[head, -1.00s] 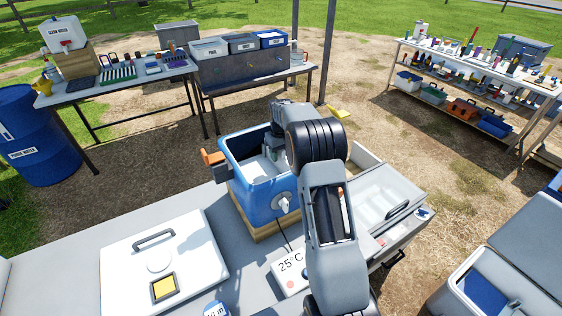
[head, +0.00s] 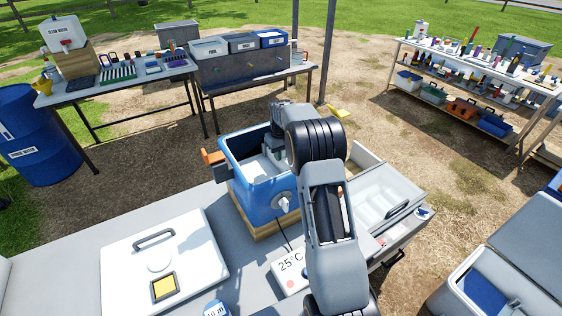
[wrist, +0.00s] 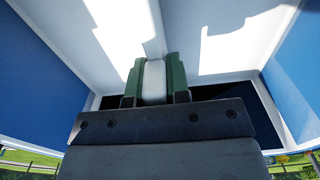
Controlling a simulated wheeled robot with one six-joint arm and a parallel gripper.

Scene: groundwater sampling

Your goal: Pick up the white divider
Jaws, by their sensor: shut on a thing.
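The white divider (wrist: 153,82) is a pale upright piece between the green fingertips of my gripper (wrist: 160,80) in the wrist view. My gripper is shut on it, inside the blue bin. The blue bin (head: 262,196) stands on a wooden base in the head view, with a white inside and a spigot on its front. The wrist view shows its white lining and blue walls (wrist: 40,85) around my gripper. In the head view my arm hides the fingertips and much of the bin's inside. I cannot tell how far the divider is above the bin's floor.
An orange clamp (head: 214,158) sits on the bin's left rim. A 25°C display (head: 290,271) and a white lid (head: 165,258) with a handle lie on the grey surface in front. A clear-lidded box (head: 383,202) stands to the right. Tables with gear stand behind.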

